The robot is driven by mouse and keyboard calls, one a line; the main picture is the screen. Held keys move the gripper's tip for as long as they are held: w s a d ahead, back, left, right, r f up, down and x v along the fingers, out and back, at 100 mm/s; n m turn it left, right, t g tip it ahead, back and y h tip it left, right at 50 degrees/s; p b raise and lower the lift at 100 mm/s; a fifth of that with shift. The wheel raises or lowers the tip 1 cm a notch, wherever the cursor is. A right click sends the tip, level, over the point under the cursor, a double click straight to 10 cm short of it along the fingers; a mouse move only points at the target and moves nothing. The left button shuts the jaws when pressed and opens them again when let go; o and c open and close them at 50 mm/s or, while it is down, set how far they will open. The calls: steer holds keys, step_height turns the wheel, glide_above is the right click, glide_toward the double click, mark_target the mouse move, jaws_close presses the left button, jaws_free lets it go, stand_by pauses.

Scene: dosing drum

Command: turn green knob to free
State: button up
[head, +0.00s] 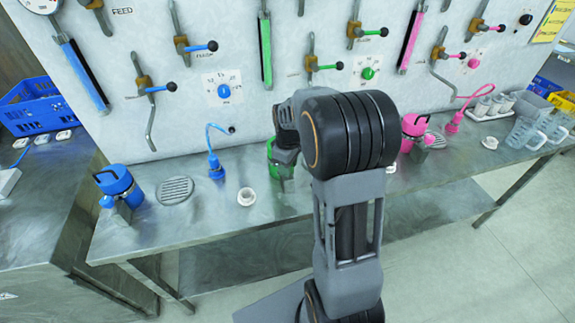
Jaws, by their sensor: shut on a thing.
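A green knob (368,73) sits on a white marked dial plate on the upright panel, right of centre. The marks are too small to read for its setting. A green canister (273,158) stands on the metal bench below, mostly hidden by my arm. My gripper (286,158) is down at the canister, below and to the left of the green knob and well apart from it. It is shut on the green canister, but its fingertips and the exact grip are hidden.
A blue canister (119,184) and a drain grate (175,190) are at the left. A white cup (247,197) stands near my gripper. A pink canister (414,128) and clear jugs (524,132) are at the right. Levers with coloured knobs stick out from the panel.

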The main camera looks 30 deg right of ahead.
steer(key=o, duration=0.9)
step_height(320, 180, up, 14)
steer(key=shift+f, duration=0.1)
stand_by(0.6)
steer(key=shift+s+a+f+m+t, duration=0.7)
steer(key=shift+s+a+m, duration=0.7)
steer(key=shift+s, duration=1.25)
steer(key=shift+s+a+f+m+t, duration=0.75)
steer(key=shift+s+a, duration=1.05)
steer(key=shift+s, duration=0.8)
steer(key=shift+s+a+f+m+t, duration=0.65)
steer(key=shift+s+a+m, duration=0.8)
steer(key=shift+s, duration=1.2)
